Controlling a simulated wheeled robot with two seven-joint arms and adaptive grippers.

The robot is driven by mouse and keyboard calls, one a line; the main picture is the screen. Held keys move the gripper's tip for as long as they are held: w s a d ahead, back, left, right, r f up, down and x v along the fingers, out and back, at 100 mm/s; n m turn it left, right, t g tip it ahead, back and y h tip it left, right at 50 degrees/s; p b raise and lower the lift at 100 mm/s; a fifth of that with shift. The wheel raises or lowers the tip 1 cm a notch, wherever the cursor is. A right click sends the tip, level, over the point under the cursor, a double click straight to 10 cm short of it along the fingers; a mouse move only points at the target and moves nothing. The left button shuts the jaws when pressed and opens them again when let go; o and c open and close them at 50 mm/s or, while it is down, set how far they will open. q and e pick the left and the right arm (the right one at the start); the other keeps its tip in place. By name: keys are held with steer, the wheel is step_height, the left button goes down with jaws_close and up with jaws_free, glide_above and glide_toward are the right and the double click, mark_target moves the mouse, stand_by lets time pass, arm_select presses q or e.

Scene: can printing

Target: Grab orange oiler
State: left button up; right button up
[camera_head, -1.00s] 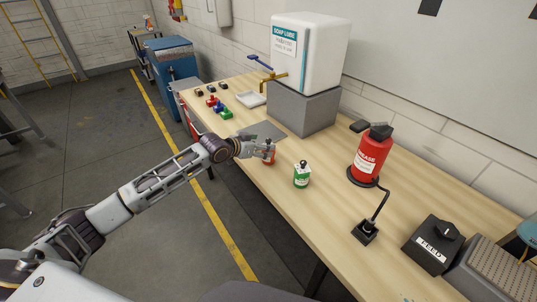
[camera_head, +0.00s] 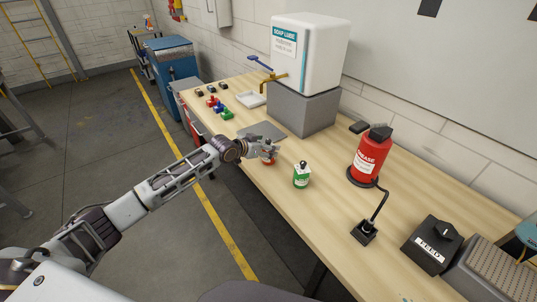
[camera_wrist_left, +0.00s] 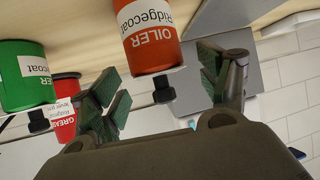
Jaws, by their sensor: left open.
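The orange oiler (camera_wrist_left: 152,45) shows in the left wrist view with its label reading OILER and a black cap, between my open left gripper fingers (camera_wrist_left: 160,88). In the head view the oiler (camera_head: 268,161) stands on the wooden bench, mostly hidden by my left gripper (camera_head: 265,150), which is right at its top. A green can (camera_head: 302,177) with a white label and black cap stands to the right of it; it also shows at the left of the left wrist view (camera_wrist_left: 25,75). My right gripper is not in view.
A red grease container (camera_head: 368,157) stands on the bench to the right. A white soap tank (camera_head: 308,50) on a grey block (camera_head: 303,108) is behind. A black switch box (camera_head: 432,246) is at the front right.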

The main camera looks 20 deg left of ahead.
arm_select(q)
steer(key=shift+x, duration=0.85)
steer(key=c, duration=1.3)
steer(key=shift+r, duration=0.15)
steer(key=shift+r+b, duration=0.35)
steer(key=shift+r, duration=4.5)
